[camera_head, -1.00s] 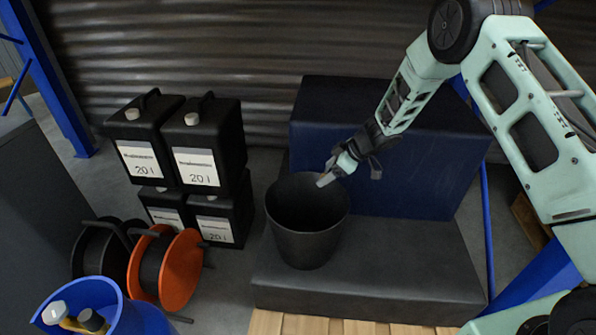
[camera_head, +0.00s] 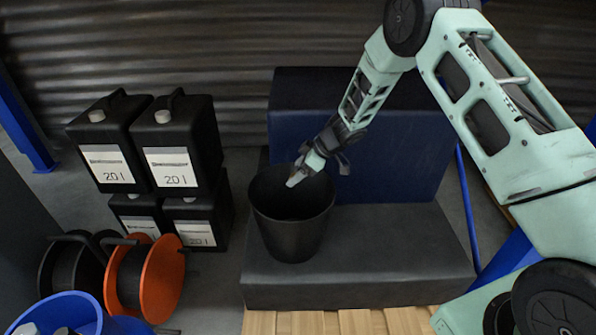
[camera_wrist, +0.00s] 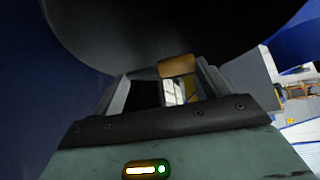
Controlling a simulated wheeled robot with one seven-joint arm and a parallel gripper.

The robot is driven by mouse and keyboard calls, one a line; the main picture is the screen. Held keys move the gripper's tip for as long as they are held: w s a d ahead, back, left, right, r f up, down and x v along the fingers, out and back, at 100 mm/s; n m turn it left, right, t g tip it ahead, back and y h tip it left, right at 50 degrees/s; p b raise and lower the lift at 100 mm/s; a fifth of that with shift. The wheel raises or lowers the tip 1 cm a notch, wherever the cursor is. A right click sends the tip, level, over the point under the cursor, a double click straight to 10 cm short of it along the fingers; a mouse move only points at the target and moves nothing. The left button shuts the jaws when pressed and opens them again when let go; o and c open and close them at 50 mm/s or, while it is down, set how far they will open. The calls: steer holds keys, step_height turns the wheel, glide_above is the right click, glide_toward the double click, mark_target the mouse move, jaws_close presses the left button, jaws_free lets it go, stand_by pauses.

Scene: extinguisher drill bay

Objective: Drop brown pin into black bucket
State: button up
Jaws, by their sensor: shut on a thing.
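The black bucket (camera_head: 292,235) stands upright on a dark grey step, its open mouth facing up. My gripper (camera_head: 301,174) points down and left over the bucket's mouth, near its back rim. In the wrist view my gripper (camera_wrist: 168,88) is shut on the brown pin (camera_wrist: 178,65), whose end shows between the fingers. The dark curved bucket (camera_wrist: 180,30) fills the top of that view. In the head view the pin is too small to tell from the pale fingertips.
A dark blue block (camera_head: 390,165) stands behind the bucket on the grey step (camera_head: 400,260). Black canisters (camera_head: 178,140) are stacked to the left. An orange cable reel (camera_head: 162,278) and a blue bucket (camera_head: 88,312) are at lower left.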

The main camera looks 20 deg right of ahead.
steer(key=shift+f+b, duration=0.7)
steer(key=shift+f, duration=0.25)
steer(key=o, duration=1.1)
steer(key=shift+r, duration=0.1)
steer(key=p+v, duration=0.2)
steer(key=v, duration=0.5)
steer(key=shift+s+d+r, duration=0.1)
steer(key=shift+d, duration=0.05)
